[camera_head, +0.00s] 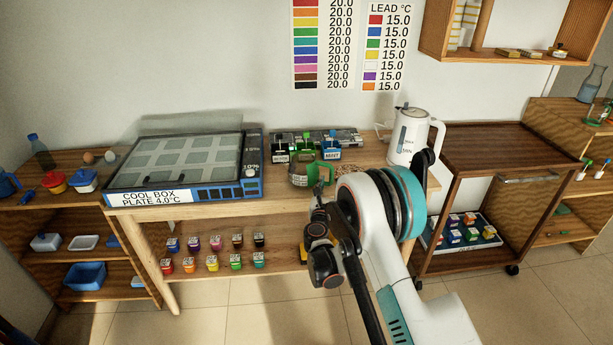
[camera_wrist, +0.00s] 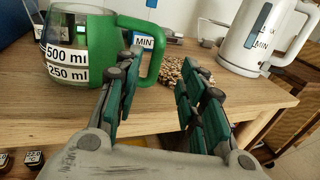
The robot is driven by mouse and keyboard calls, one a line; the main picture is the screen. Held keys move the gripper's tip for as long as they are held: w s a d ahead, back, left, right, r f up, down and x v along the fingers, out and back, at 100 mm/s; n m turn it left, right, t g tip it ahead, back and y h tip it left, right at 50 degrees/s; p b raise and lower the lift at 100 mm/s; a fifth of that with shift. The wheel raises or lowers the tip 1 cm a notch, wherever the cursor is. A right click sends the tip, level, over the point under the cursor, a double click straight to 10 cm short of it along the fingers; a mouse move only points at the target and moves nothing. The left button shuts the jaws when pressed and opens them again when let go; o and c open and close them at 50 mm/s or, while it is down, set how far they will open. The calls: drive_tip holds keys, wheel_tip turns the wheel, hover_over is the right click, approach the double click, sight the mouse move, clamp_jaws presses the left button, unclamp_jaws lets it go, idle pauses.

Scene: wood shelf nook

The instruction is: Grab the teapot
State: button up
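Two pouring vessels stand on the wooden table, and no label says which is the teapot. One is a clear glass jug (camera_wrist: 70,52) with a green handle, marked 500 ml and 250 ml, at the left of the wrist view. In the head view the jug (camera_head: 299,174) stands near the table's front edge. The other is a white kettle (camera_head: 410,142) with a level window, at the table's right back; the wrist view shows this kettle (camera_wrist: 258,38) top right. My gripper (camera_wrist: 160,82) is open and empty, right of the green handle.
A round pebbled mat (camera_wrist: 184,70) lies between jug and kettle. Labelled boxes (camera_head: 306,150) stand behind the jug. A cool box plate (camera_head: 185,168) fills the table's left. A dark wooden cart (camera_head: 490,146) stands right, its top bare. The table's front edge (camera_wrist: 230,108) is close.

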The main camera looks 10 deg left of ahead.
sight(331, 176)
drive_tip(key=w, duration=0.2)
drive_tip(key=shift+w, duration=0.35)
drive_tip(key=w+b, duration=0.1)
drive_tip(key=w, duration=0.1)
drive_tip(key=w+f+b, duration=0.1)
drive_tip(key=w+b, duration=0.1)
drive_tip(key=shift+w, duration=0.35)
drive_tip(key=shift+w+r, duration=0.2)
drive_tip(key=shift+w, duration=0.1)
drive_tip(key=shift+c, duration=0.6)
clamp_jaws()
